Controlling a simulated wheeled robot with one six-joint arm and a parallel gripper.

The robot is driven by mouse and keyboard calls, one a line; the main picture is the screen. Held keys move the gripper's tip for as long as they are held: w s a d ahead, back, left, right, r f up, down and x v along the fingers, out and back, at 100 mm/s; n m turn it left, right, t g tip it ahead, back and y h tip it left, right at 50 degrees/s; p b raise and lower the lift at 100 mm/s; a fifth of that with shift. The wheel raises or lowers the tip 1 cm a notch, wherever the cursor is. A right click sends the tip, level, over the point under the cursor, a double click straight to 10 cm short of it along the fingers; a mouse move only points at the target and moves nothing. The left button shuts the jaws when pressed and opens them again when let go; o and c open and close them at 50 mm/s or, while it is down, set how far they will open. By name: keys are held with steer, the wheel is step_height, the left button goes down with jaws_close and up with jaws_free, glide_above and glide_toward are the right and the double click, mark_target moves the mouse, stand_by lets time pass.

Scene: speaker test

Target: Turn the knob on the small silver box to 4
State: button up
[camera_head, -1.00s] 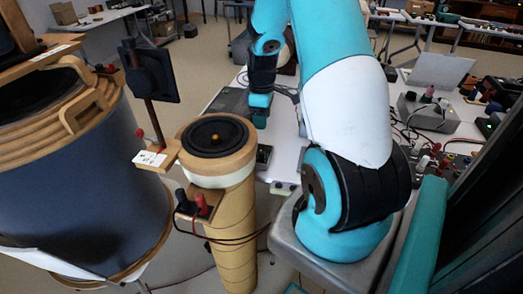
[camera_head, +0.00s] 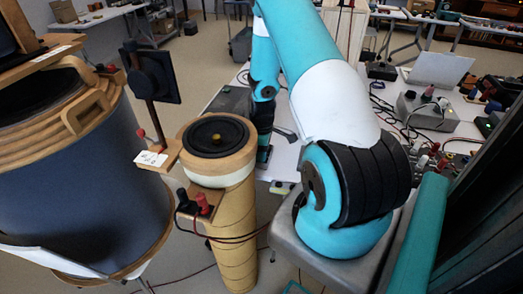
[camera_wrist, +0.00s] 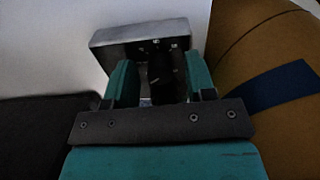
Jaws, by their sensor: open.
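The small silver box (camera_wrist: 117,40) is in the upper middle of the wrist view, against a pale surface, with its front toward me. A dark knob (camera_wrist: 160,72) stands out from its front, and small pale marks show above and beside it. My gripper (camera_wrist: 159,64) is open, with one teal finger on each side of the knob. I cannot tell whether either finger touches it. The knob's pointer and setting are not readable. In the head view my arm reaches down to the white table, and I cannot make out the box there.
A round speaker (camera_head: 216,134) on a tan column stands left of my arm, with a large blue drum (camera_head: 75,190) farther left. A grey box with knobs (camera_head: 428,112) and loose cables are on the table at right. A brown curved surface (camera_wrist: 240,55) lies close right in the wrist view.

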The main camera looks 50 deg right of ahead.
steer(key=c, duration=0.9)
steer(key=shift+m, duration=0.3)
steer(key=shift+m+b, duration=0.4)
steer(key=shift+m, duration=2.3)
steer(key=o, duration=0.9)
step_height(320, 180, up, 18)
steer(key=b, duration=0.1)
steer(key=shift+f, duration=0.2)
